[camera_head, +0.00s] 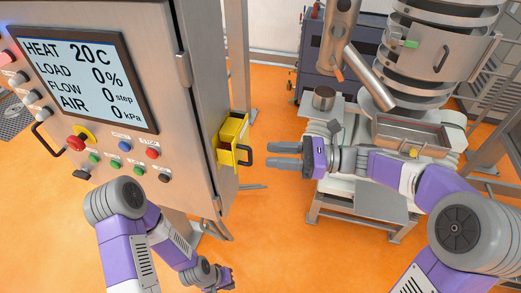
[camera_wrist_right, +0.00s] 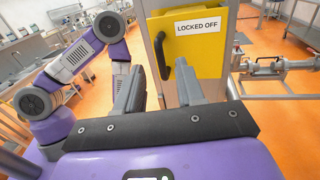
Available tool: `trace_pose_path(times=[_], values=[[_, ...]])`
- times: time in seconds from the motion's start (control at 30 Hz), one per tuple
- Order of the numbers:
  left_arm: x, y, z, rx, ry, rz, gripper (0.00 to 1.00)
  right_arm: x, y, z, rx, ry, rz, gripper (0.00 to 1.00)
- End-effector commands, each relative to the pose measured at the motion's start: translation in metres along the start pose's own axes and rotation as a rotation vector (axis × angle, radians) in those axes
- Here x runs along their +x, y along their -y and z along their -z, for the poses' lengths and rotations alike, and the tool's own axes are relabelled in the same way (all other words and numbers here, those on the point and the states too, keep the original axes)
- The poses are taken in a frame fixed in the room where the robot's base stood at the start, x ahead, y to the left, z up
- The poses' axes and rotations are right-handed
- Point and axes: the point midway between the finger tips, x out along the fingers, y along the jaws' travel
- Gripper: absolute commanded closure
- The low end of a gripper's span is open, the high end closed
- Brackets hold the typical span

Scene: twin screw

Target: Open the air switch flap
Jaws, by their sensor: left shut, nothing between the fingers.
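The air switch flap is a yellow cover on a yellow box (camera_head: 231,133) on the right side of the grey control cabinet. A black curved handle (camera_head: 246,155) sticks out from it. In the right wrist view, the flap (camera_wrist_right: 205,55) faces me with a "LOCKED OFF" label and looks closed; its black handle (camera_wrist_right: 161,56) is at its left edge. My right gripper (camera_head: 270,155) is open and empty. Its fingers point at the handle from the right, a short gap away. My left gripper (camera_head: 226,282) is low at the bottom edge, shut, its fingertips not clearly visible.
The control cabinet (camera_head: 185,120), with a display and several buttons, stands at the left. A steel machine (camera_head: 440,60) and a metal stand with a tray (camera_head: 412,135) are at the right.

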Motion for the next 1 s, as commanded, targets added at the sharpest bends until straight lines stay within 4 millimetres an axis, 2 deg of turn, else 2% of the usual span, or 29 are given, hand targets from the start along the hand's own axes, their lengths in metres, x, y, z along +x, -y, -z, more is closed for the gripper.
trace_pose_path(times=[0.1, 0.23, 0.4, 0.6, 0.67, 0.87, 1.0], values=[[-0.003, -0.001, 0.000, 0.000, 0.000, 0.000, 1.00, 0.021, -0.001, 0.000, 0.003, -0.001, -0.004, 0.62], [-0.004, -0.002, 0.000, 0.000, 0.000, 0.000, 1.00, 0.035, -0.001, 0.000, 0.000, -0.001, -0.003, 0.62], [-0.005, -0.002, 0.000, 0.000, 0.000, 0.000, 1.00, 0.043, 0.000, 0.001, 0.001, -0.003, -0.001, 0.62], [-0.005, -0.002, 0.000, 0.000, 0.000, 0.000, 1.00, 0.043, 0.000, 0.001, 0.001, -0.003, 0.000, 0.62], [-0.005, -0.002, 0.000, 0.000, 0.000, 0.000, 1.00, 0.043, 0.000, 0.001, 0.001, -0.003, 0.000, 0.68], [-0.005, -0.002, 0.000, 0.000, 0.000, 0.000, 1.00, 0.043, 0.000, 0.001, 0.000, -0.003, 0.000, 0.99], [-0.005, -0.002, 0.000, 0.000, 0.000, 0.000, 1.00, 0.043, 0.000, 0.001, 0.000, -0.003, 0.000, 1.00]])
